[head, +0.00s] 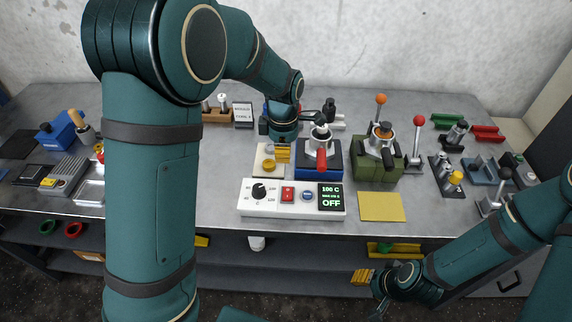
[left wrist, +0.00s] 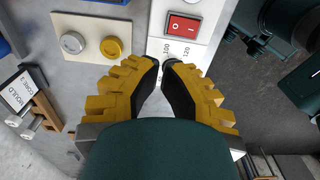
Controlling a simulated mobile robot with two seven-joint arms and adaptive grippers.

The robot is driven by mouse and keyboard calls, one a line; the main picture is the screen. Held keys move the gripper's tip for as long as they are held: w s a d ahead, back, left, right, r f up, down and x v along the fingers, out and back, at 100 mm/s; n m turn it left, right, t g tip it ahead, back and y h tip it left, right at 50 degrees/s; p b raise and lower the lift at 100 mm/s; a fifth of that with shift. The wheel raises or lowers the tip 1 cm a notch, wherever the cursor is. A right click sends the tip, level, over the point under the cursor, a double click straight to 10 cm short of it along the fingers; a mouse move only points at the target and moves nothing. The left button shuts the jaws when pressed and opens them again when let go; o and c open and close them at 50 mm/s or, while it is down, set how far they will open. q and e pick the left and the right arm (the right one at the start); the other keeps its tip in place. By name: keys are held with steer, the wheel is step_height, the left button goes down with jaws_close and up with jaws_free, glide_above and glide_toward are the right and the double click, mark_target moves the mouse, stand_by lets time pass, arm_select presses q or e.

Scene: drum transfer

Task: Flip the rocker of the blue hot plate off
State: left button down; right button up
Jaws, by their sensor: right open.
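The blue hot plate (head: 332,174) stands on the bench with a red-handled vessel on it. In front is a white control panel (head: 270,209) with a black dial (head: 258,191), a red rocker (head: 288,194), a blue button and a display (head: 331,197) reading 100 C and OFF. My left gripper (head: 279,155) is above and behind the panel. In the left wrist view its fingertips (left wrist: 162,64) meet, empty, over the dial end; the rocker (left wrist: 184,24), marked I and O, lies just beyond. My right gripper (head: 371,290) is open and empty, low in front of the bench.
A beige pad (head: 267,170) with round buttons lies behind the panel. A green hot plate (head: 362,172) stands to the right, with a yellow sheet (head: 381,207) in front. Levers and fixtures crowd the right. My left arm hides part of the bench.

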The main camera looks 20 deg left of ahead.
arm_select(q)
steer(key=r, duration=0.4)
steer(key=shift+w+r, duration=0.1)
steer(key=shift+w, duration=0.15)
